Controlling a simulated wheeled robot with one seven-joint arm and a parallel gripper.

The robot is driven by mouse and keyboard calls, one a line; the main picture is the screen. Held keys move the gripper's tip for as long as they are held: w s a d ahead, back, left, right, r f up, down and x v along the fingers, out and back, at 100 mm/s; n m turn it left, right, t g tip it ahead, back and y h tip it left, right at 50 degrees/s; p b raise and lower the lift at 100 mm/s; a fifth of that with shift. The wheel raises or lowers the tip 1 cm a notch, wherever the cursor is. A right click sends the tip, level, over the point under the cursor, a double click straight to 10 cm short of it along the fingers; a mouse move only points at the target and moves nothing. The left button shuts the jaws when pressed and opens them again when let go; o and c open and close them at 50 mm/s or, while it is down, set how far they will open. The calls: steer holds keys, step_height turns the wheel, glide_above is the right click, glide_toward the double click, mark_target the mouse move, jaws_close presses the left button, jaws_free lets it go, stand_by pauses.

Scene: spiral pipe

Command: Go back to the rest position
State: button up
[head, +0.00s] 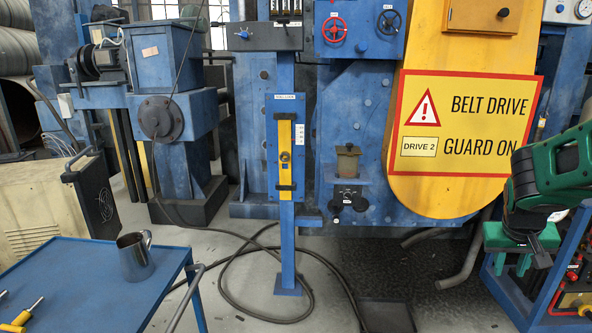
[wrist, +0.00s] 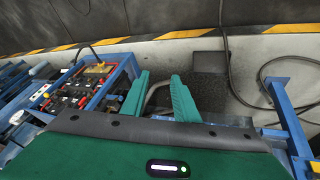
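My gripper (head: 511,265) is at the right side of the head view, with its green fingers pointing down in front of the blue machinery. In the wrist view my gripper (wrist: 158,90) shows two green fingers spread apart with a clear gap. Nothing is held between them; the floor and a bent grey pipe show through the gap.
A blue cart (wrist: 98,85) with tools and parts is close to the left of my fingers. A yellow belt guard (head: 440,195) stands behind my arm. A blue table (head: 80,285) with a metal mug (head: 135,258) is at lower left. Black cable (head: 235,290) lies on the floor.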

steer(key=s+a+m+g+y, duration=0.1)
steer(key=s+a, duration=0.3)
steer(key=s, duration=0.8)
steer(key=s+a+m+g+y, duration=0.1)
steer(key=s+a, duration=0.4)
steer(key=s, duration=0.7)
steer(key=shift+a+r+g+y, duration=0.15)
steer(key=shift+r+g+y, duration=0.15)
steer(key=shift+g+y, duration=0.65)
steer(key=shift+t+y, duration=0.25)
steer(key=shift+w+f, duration=0.25)
steer(key=shift+w, duration=0.3)
